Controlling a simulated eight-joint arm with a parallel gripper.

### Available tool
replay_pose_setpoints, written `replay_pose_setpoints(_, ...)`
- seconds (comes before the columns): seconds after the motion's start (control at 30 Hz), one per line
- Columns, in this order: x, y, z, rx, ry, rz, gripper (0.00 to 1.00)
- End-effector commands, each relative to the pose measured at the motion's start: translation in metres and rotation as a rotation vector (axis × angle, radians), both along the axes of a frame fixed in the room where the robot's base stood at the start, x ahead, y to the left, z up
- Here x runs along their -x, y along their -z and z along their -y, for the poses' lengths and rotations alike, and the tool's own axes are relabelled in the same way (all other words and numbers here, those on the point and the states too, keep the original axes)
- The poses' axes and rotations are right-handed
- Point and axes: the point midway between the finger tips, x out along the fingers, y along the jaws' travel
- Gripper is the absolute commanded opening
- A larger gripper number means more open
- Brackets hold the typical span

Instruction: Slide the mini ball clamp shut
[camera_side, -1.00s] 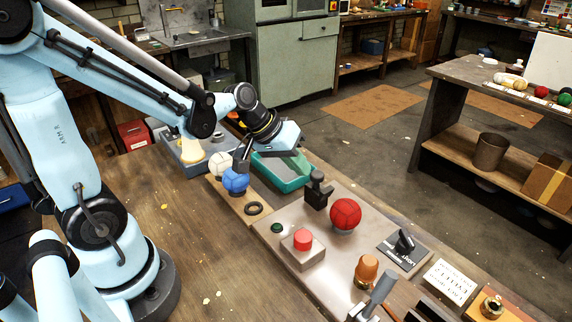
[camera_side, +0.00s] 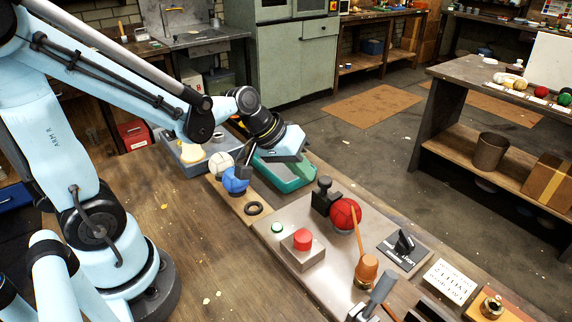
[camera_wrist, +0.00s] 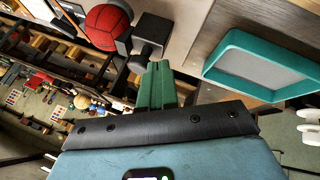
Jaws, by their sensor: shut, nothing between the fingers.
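The mini ball clamp's black sliding block (camera_side: 324,198), topped by a knob, stands against the left side of the red ball (camera_side: 346,214) on the grey plate. The block (camera_wrist: 150,35) and red ball (camera_wrist: 107,26) also show close together in the wrist view. My gripper (camera_wrist: 157,68) has its green fingers together and empty, in line with the block in the wrist view. In the side view it hangs back and left of the block, over the teal tray, with its fingertips hard to make out. A small green lamp (camera_side: 277,228) on the plate is bright.
The teal tray (camera_side: 291,184) lies behind the block. A red button (camera_side: 302,236) on a box, an orange cone (camera_side: 367,266) with a thin stick rising before the ball, and a black lever (camera_side: 404,242) stand nearby. White and blue balls (camera_side: 235,180) sit left.

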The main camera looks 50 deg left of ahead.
Motion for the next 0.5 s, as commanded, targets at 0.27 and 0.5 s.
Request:
replay_pose_setpoints(0.27,0.019,-0.015,-0.031,-0.009,-0.01,0.001,0.0)
replay_pose_setpoints(0.5,0.034,-0.039,-0.038,-0.01,-0.011,0.001,0.0)
